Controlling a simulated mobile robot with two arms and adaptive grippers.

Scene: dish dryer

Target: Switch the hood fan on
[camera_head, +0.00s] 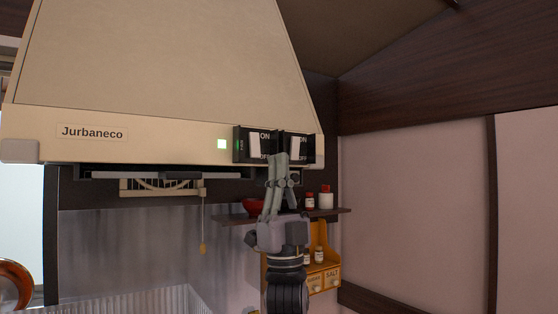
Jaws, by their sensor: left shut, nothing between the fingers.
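The cream range hood (170,60) fills the upper left, with a "Jurbaneco" label on its front band. Two black switch panels sit at the band's right end, both marked ON and OFF. The left switch (254,145) has a white rocker, and the right switch (296,148) has another. The small side lettering is too small to read, so I cannot tell which is the fan's. Contact cannot be told.
A dark shelf (330,212) below the hood holds a red bowl (254,206) and small jars (326,198). An orange spice rack (323,240) hangs under it, behind my arm. A pull cord (203,235) hangs to the left. The pink wall at right is bare.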

